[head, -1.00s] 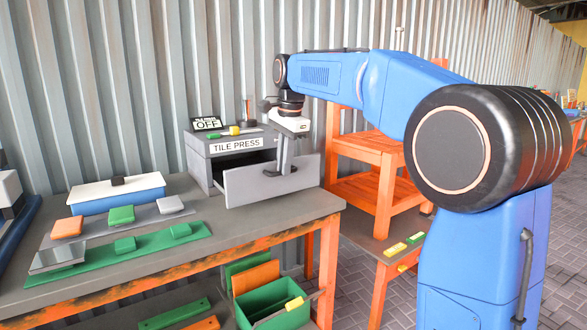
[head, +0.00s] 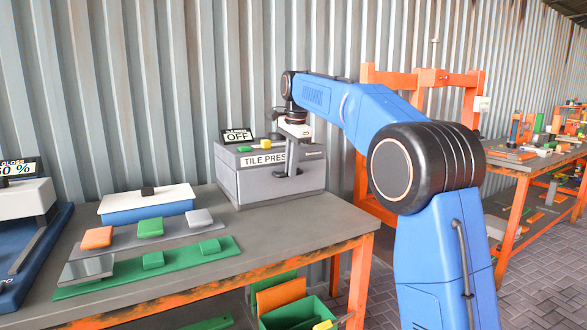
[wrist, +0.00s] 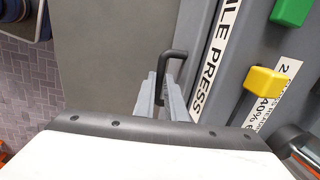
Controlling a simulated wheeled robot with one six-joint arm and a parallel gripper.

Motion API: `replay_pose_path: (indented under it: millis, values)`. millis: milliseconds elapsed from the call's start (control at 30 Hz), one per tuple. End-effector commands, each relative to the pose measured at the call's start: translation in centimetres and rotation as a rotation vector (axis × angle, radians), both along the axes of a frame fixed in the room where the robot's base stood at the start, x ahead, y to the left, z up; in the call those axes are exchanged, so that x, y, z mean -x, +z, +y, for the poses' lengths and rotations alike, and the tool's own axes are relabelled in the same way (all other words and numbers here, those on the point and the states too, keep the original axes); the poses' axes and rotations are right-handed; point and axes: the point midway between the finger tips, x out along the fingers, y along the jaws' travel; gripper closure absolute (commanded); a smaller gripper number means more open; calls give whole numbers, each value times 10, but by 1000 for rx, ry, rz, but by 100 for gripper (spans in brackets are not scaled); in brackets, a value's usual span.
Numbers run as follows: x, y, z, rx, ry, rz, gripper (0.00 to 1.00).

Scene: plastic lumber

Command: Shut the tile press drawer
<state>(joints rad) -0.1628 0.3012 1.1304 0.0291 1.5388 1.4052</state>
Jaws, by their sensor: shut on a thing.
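The grey tile press (head: 312,153) stands on the bench, with its name label on the front. Its drawer front (head: 245,190) sits flush under the label, and no open gap shows. The dark drawer handle (wrist: 177,54) shows in the wrist view between my finger ends. My gripper (head: 289,168) reaches down in front of the press and is shut on the handle; it also shows in the wrist view (wrist: 165,82). My fingers hide part of the handle and label.
Green and yellow blocks and an OFF sign (head: 237,136) sit on the press. A blue box with a white lid (head: 147,205) stands to its left. Coloured tiles lie on a green strip (head: 125,275) and a grey strip nearby.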

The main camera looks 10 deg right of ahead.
Motion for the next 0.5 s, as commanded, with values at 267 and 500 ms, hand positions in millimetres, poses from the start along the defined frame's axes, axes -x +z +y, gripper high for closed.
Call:
replay_pose_path:
  millis: [267, 500]
  values:
    - [-5, 2, 1, -4, 0, -15, 100]
    - [-4, 2, 1, -3, 0, -13, 71]
